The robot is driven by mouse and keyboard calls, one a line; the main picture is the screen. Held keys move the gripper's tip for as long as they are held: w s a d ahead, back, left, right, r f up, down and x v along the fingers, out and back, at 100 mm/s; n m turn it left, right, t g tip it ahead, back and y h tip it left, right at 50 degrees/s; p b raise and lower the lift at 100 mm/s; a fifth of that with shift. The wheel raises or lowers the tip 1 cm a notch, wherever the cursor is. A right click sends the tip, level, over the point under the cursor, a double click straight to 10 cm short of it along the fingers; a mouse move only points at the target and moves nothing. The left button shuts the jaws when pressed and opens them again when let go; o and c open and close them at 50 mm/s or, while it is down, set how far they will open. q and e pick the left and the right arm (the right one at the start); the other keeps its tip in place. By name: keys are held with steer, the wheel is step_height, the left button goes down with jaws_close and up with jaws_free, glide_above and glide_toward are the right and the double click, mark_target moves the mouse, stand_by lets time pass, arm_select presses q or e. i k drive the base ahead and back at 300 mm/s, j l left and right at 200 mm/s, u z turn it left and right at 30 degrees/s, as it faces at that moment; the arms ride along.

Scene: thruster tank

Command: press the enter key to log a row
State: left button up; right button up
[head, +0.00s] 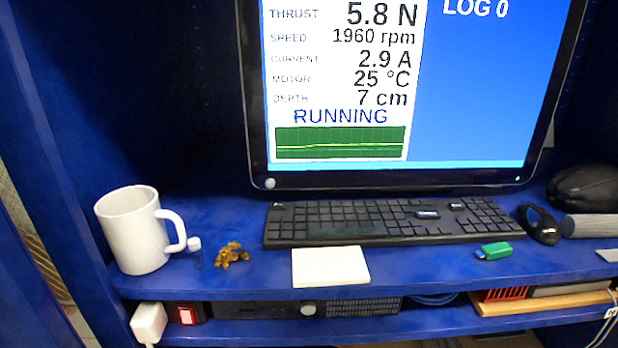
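A black keyboard (340,222) lies on the blue shelf in front of the monitor. A larger pale-edged key (428,214) stands out on its right part, with a smaller pale-marked key (457,206) farther right. The key lettering is too small to read, so I cannot tell which is enter. The monitor screen (470,90) reads LOG 0, RUNNING, thrust 5.8 N and speed 1960 rpm. Neither of my grippers is in view, and nothing covers the keyboard.
A white mug (135,232), small white-capped vial (194,246) and brown figurine (231,254) stand left. A white pad (330,266) and green USB stick (493,251) lie before the keyboard. A red switch (187,315) sits on the lower shelf.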

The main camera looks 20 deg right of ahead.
mark_target(422, 214)
steer(key=k+l+z, duration=0.1)
steer(key=z, duration=1)
